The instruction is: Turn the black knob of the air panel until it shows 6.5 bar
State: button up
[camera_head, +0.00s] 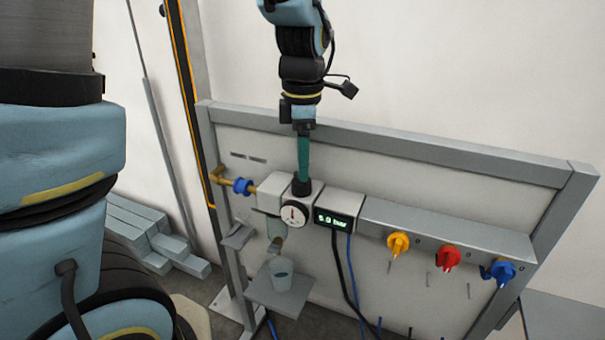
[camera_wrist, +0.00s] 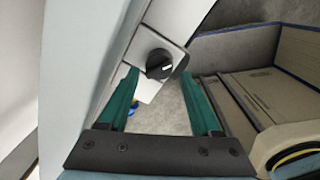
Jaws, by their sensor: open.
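The black knob (camera_head: 301,187) sits on top of the white regulator block of the air panel (camera_head: 403,170). In the wrist view the knob (camera_wrist: 160,64) shows from above with a white pointer mark. My gripper (camera_head: 303,176) points down at it with green fingers. In the wrist view my gripper (camera_wrist: 158,74) is open, one finger to each side of the knob. Whether the tips are level with the knob or just above it, I cannot tell. The display (camera_head: 333,219) shows green digits, about 5.9 bar; the second digit is hard to read. A round dial gauge (camera_head: 294,213) faces front.
A blue fitting (camera_head: 242,186) is at the left. A cup (camera_head: 281,272) stands on a small shelf below. Cables hang under the display.

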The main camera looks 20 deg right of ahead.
aim_at(302, 184)
jog(key=shift+w+f, duration=0.1)
jog(key=shift+f, duration=2)
jog(key=shift+c, duration=0.2)
grip_shut()
jog(key=shift+m, duration=0.3)
